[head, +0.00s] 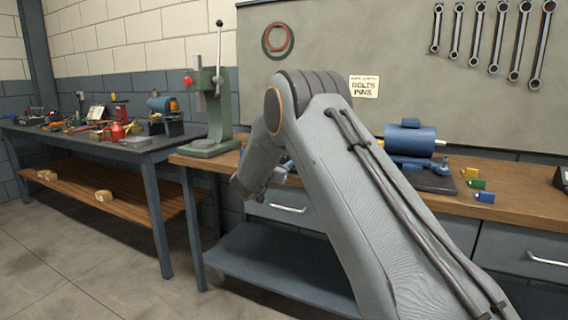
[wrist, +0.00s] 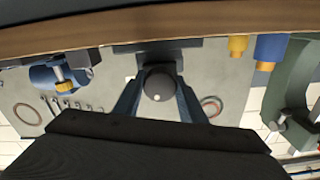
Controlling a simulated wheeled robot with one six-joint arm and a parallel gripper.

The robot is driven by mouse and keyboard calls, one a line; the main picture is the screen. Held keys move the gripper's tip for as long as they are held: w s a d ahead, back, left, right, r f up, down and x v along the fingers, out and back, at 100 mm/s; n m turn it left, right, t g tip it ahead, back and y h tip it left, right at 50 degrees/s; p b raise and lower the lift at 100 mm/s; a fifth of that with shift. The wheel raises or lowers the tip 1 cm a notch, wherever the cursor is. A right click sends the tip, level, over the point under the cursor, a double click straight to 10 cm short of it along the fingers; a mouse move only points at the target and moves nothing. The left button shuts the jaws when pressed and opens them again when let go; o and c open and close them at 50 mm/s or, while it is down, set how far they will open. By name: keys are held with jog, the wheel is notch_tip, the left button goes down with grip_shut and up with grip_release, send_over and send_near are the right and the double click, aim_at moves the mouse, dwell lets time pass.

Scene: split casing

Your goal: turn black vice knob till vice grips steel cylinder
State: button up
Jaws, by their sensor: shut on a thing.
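The black vice knob (wrist: 160,84) is a dark round shape with a small pale spot at its centre, in the middle of the wrist view. My gripper (wrist: 158,92) has one finger on each side of it and is shut on it. A dark block (wrist: 152,46), seemingly part of the vice, shows just beyond the knob, under the bench edge in the picture. I cannot make out the steel cylinder or the vice's jaw gap. In the head view my arm covers most of the vice's place, and my gripper's fingers cannot be made out.
A green press (head: 212,100) stands left of my arm on the wooden bench (head: 530,207). A blue motor-like unit (head: 410,138) and small coloured blocks (head: 476,184) are on the right. A dark side bench (head: 60,135) holds several tools. Wrenches (head: 516,42) hang on the wall panel.

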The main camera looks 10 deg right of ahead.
jog(key=m+b, duration=0.1)
jog(key=m, duration=0.2)
jog(key=shift+a+m, duration=0.1)
jog(key=shift+m, duration=0.3)
jog(key=m+b, duration=0.2)
jog(key=m, duration=0.1)
jog(key=shift+m, duration=0.3)
jog(key=m+b, duration=0.2)
jog(key=m, duration=0.1)
jog(key=shift+f+m, duration=0.1)
jog(key=shift+m, duration=0.2)
jog(key=m+b, duration=0.2)
jog(key=m, duration=0.1)
jog(key=shift+w+m+b, duration=0.1)
jog(key=shift+m+b, duration=0.2)
jog(key=shift+b, duration=0.05)
jog(key=m+b, duration=0.6)
jog(key=shift+f, duration=0.1)
jog(key=m+b, duration=0.7)
jog(key=b, duration=0.1)
jog(key=shift+m, duration=0.4)
